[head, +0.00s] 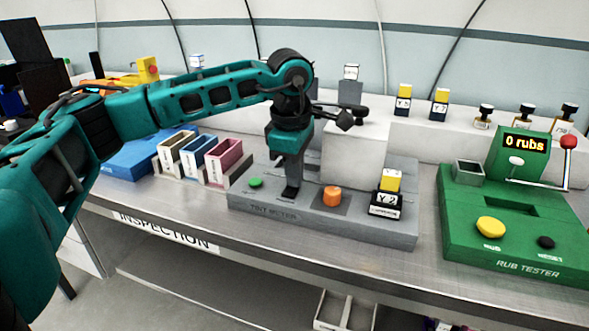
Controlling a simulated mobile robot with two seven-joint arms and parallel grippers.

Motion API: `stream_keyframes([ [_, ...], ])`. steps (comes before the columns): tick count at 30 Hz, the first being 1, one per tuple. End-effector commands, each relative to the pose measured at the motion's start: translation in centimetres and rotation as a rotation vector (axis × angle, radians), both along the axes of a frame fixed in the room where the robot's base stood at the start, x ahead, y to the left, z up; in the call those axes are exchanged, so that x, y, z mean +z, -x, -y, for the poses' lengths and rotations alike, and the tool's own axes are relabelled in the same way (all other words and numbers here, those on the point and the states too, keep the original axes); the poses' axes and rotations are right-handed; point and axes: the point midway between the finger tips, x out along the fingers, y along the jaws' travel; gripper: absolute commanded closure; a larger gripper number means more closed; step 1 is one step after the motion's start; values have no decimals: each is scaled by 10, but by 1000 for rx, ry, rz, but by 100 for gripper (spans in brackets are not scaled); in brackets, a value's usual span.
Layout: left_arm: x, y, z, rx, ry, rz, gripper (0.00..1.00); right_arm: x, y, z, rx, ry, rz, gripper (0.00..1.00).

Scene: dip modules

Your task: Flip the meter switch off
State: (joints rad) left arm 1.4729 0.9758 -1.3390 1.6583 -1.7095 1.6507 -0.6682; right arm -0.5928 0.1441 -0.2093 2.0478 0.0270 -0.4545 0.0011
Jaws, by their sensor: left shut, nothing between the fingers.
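The grey meter (335,228) sits on the bench in the middle, with a partly readable label on its front edge. A green button (255,183) is on its left part. An orange block (332,196) sits on a dark square to the right of my gripper. My left gripper (290,194) points down, shut and empty, at the meter's top between the green button and the orange block. I cannot tell whether its tips touch the surface. No switch is clearly visible; the gripper hides part of the meter top. My right gripper is not in view.
A green rub tester (520,225) stands at the right. Several coloured bins (222,160) and a blue tray (138,157) are at the left. Bottles stand on the back ledge.

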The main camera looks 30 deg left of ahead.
Motion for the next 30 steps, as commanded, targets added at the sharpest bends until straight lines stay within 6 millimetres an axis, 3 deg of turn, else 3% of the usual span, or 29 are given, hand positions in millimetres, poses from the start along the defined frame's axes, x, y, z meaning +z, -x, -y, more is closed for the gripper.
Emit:
stream_keyframes([
  [11,-5,-2,0,-1,0,-1,100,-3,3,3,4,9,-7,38],
  [30,-2,14,4,-1,0,-2,100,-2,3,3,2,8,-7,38],
])
